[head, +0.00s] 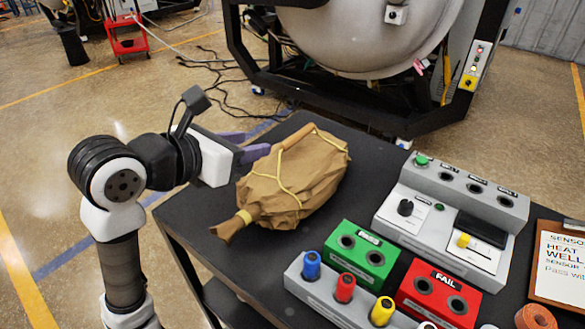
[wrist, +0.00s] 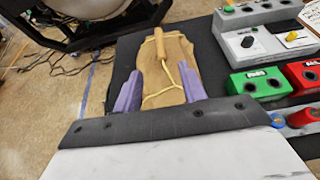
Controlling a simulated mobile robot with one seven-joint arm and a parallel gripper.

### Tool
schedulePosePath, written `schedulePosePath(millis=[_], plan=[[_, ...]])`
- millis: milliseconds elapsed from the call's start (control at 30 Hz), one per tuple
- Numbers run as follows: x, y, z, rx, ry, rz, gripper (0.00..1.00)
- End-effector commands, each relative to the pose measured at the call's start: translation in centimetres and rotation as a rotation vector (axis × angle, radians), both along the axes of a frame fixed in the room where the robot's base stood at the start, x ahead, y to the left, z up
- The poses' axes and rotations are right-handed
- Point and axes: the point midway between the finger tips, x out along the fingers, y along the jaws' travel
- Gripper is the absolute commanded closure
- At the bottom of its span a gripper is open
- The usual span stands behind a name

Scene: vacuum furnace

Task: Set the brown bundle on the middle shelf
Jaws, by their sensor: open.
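The brown bundle (head: 295,180) is a cloth-like wrapped package tied with yellow cord. It lies on the black table top (head: 335,245), with a tied tail toward the front left and a tan rod-like piece at its far end. My gripper (head: 257,143) is at the bundle's left side in the head view, its purple fingers open. In the wrist view the bundle (wrist: 163,60) appears between the two spread fingers of my gripper (wrist: 161,82). I cannot tell whether they touch it. A lower shelf (head: 228,302) shows partly under the table top; I cannot tell whether it is the middle shelf.
A grey control box (head: 450,205), green box (head: 362,255), red FAIL box (head: 438,296) and a holder with coloured plugs (head: 345,288) crowd the table's right. A clipboard (head: 560,262) lies beyond. A large furnace (head: 370,35) stands behind. Cables cross the floor.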

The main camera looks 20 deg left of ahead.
Motion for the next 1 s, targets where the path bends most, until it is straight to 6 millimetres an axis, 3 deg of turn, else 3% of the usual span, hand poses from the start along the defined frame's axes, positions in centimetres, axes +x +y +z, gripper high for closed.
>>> schedulePosePath(millis=[167,433,733,1000], plan=[[1.6,-0.4,-1.0,0.009,0.016,0.011,0.58],[6.0,-2.3,-2.8,0.006,0.015,0.011,0.58],[8.0,-3.2,-3.7,0.007,0.015,0.012,0.58],[11.0,-4.8,-5.0,0.007,0.014,0.010,0.58]])
